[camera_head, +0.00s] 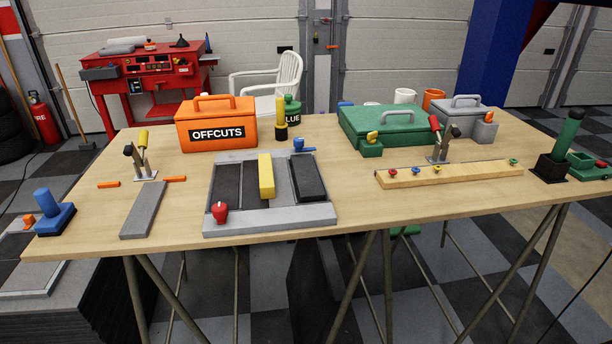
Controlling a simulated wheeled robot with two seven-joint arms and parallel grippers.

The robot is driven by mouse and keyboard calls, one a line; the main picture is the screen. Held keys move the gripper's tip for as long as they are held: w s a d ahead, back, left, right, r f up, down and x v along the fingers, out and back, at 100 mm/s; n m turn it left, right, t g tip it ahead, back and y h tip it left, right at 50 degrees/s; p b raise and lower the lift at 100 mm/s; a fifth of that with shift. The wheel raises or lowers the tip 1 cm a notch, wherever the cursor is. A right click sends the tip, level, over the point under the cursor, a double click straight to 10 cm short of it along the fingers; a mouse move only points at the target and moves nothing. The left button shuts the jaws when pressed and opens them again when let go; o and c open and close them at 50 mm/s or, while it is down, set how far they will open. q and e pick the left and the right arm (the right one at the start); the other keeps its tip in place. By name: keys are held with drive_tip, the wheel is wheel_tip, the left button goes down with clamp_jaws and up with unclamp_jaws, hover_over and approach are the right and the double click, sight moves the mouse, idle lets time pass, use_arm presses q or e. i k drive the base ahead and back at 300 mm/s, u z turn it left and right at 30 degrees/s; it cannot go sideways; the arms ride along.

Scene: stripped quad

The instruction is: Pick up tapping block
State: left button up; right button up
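A yellow oblong block (266,176) stands lengthwise in the middle of a grey frame (270,220) with dark panels, at the table's centre. A dark block (308,178) lies right of it in the same frame. No label shows which one is the tapping block; the yellow one looks most like it. A red knob-shaped piece (220,212) sits at the frame's front left corner and a blue clamp-like piece (300,146) at its back right. Neither of my grippers shows in the head view.
The wooden table (360,222) carries an orange OFFCUTS box (216,124), a green box (385,126), a grey box (462,118), a wooden rail (450,174) with coloured knobs, a grey strip (143,210), a blue-handled tool (50,213) and a green-handled tool (562,147). Bare wood lies along the front right.

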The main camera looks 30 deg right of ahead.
sight(56, 218)
drive_tip(key=u, duration=1.8)
drive_tip(key=i, duration=1.4)
drive_tip(key=z, duration=2.85)
